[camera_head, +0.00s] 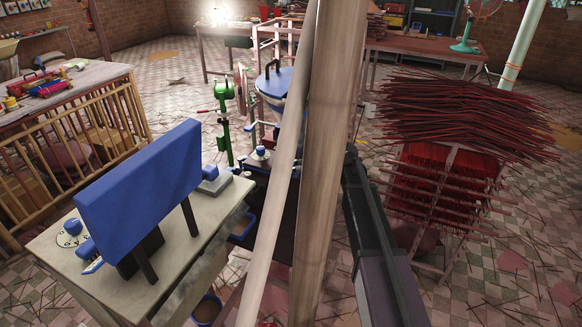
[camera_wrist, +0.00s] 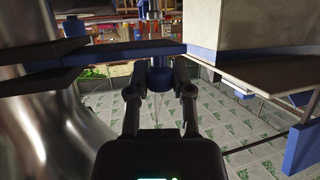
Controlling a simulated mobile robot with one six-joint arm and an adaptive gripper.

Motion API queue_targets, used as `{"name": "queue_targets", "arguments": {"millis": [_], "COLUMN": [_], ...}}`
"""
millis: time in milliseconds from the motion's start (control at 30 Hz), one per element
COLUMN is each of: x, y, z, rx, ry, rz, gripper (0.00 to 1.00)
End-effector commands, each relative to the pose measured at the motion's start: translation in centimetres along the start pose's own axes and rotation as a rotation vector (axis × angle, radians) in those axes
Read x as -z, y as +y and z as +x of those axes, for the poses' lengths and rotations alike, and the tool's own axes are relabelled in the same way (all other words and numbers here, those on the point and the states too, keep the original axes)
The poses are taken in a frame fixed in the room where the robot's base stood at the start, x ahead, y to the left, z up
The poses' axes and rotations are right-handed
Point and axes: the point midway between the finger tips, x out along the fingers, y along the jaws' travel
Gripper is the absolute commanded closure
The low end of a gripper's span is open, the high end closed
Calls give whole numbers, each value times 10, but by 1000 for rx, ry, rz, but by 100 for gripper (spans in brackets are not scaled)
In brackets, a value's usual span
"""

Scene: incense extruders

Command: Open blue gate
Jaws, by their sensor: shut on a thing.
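In the wrist view my gripper (camera_wrist: 160,92) reaches forward with its two dark fingers closed around a blue cylindrical part (camera_wrist: 159,75). This part hangs below a dark horizontal bar and continues upward as a blue and silver rod. I cannot tell from this view how it joins the blue gate, or whether the gate is open. In the head view my gripper is not clearly visible; wooden posts cover the middle. A blue frame piece (camera_head: 243,229) shows low beside the pale table, and I cannot tell if it is the gate.
A shiny metal body (camera_wrist: 35,110) stands close on the left in the wrist view, and a pale block (camera_wrist: 255,30) on the right. Tiled floor shows below. In the head view, wooden posts (camera_head: 325,150) cross the middle, and a rack of red incense sticks (camera_head: 440,190) stands right.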

Motion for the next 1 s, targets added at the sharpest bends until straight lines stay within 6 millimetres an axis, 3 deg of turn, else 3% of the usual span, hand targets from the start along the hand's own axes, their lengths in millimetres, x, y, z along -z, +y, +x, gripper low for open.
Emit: {"name": "queue_targets", "arguments": {"millis": [300,633,667,700,767,1000], "x": [4,5,5,5,4,4], "y": [-42,-42,-42,-42,-42,-42], "z": [10,11,11,11,11,10], "rx": [3,2,2,2,2,2], "ry": [1,1,1,1,1,1], "rz": [-1,0,0,0,0,0], "gripper": [100,100,62,50,35,35]}}
